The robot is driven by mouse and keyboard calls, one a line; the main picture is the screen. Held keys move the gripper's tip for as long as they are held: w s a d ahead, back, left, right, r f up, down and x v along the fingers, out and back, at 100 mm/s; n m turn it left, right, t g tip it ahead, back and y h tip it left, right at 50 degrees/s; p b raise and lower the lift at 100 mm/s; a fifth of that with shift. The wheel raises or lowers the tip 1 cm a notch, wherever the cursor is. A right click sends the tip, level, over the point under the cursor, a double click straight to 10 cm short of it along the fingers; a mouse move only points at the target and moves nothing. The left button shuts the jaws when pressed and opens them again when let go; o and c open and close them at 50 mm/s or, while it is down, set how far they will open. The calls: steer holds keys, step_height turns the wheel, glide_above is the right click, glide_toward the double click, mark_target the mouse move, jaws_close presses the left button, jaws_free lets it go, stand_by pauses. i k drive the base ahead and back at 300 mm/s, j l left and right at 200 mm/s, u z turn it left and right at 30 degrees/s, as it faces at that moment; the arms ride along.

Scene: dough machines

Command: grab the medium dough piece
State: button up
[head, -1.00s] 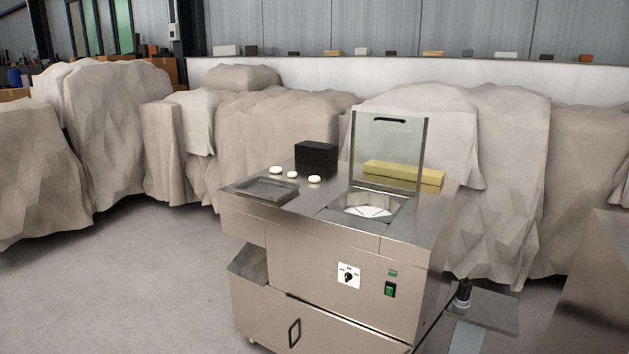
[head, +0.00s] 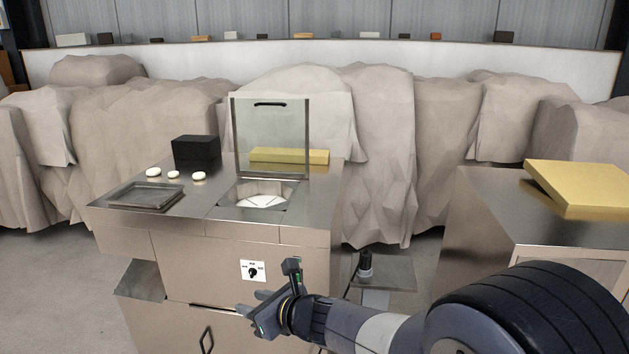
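Three small whitish dough pieces lie in a row on the steel machine's top, at the left in the head view: a left one (head: 153,173), a middle one (head: 173,175) and a right one (head: 199,177). The middle one looks smallest. The left and right ones look close in size, so I cannot clearly tell which is medium. My gripper (head: 250,302) is low in front of the machine's front panel, well below and to the right of the pieces. Its two grey fingertips look apart, with nothing between them.
A shallow metal tray (head: 146,196) lies in front of the pieces, and a black box (head: 196,152) stands behind them. A steel cabinet (head: 490,215) with a yellow block (head: 585,188) stands far right.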

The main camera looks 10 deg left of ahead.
mark_target(199, 176)
steer(key=i+j+z, duration=0.2)
steer(key=j+z, duration=0.2)
steer(key=j, duration=0.85)
steer(key=j+z, duration=0.4)
steer(key=j, duration=0.9)
steer(key=j+z, duration=0.15)
steer(key=j, duration=0.25)
steer(key=k+j+z, duration=0.15)
steer(key=j, duration=0.25)
steer(key=j+z, duration=0.2)
steer(key=j, duration=0.25)
steer(key=k+j+z, duration=0.15)
steer(key=j, duration=0.2)
steer(key=k+j+z, duration=0.15)
steer(key=j, duration=0.2)
steer(key=k+j+z, duration=0.15)
steer(key=j, duration=0.25)
steer(key=j+z, duration=0.15)
steer(key=j, duration=0.45)
steer(key=k+j+z, duration=0.15)
steer(key=j, duration=0.45)
